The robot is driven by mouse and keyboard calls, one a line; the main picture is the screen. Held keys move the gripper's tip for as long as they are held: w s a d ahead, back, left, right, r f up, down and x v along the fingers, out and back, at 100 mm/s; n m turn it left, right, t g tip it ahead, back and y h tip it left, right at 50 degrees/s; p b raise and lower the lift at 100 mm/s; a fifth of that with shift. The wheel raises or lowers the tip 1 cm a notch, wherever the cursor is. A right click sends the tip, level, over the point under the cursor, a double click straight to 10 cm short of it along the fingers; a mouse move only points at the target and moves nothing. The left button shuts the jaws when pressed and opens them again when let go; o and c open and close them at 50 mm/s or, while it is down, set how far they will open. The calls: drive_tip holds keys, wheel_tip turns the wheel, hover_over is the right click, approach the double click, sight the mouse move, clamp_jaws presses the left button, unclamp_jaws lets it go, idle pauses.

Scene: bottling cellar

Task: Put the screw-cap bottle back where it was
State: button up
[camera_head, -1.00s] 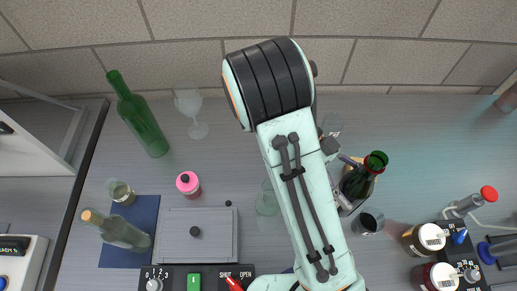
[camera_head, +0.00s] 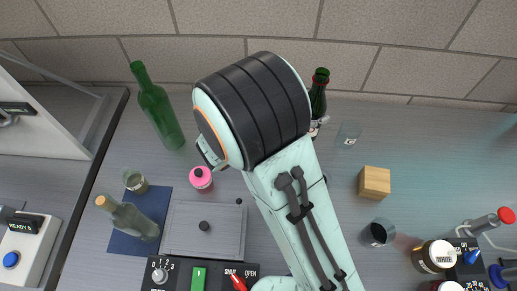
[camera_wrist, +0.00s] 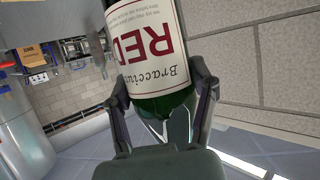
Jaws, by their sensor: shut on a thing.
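A dark green bottle (camera_head: 319,92) with a red band at its neck stands out beyond my arm at the back, right of centre in the head view. In the wrist view its label (camera_wrist: 150,45) reads "Braccium RED", upside down. My gripper (camera_wrist: 161,80) is shut on this bottle, one finger on each side. I cannot tell whether the bottle's base touches the counter. No cap shows on it.
A wooden block (camera_head: 374,183), a clear tumbler (camera_head: 348,134) and a dark metal cup (camera_head: 378,233) stand right of my arm. Left are a green bottle (camera_head: 160,112), a corked bottle (camera_head: 132,219), a small glass (camera_head: 135,181) and a pink-topped item (camera_head: 201,178). The back right counter is clear.

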drive_tip(key=w+a+r+n+t+y, duration=0.1)
drive_tip(key=w+a+n+t+y, duration=0.25)
drive_tip(key=a+n+y, duration=0.6)
drive_tip(key=f+m+h, duration=0.1)
drive_tip(key=f, duration=0.4)
drive_tip(key=a+f+m, duration=0.1)
drive_tip(key=f, duration=0.4)
drive_tip(key=a+f+m+h, duration=0.1)
drive_tip(key=f, duration=0.3)
drive_tip(key=shift+s+a+f+t+h, duration=0.15)
drive_tip(key=shift+s+f+t+h, duration=0.15)
drive_tip(key=shift+f+h, duration=0.1)
drive_tip(key=shift+f, duration=0.15)
drive_tip(key=o, duration=1.2)
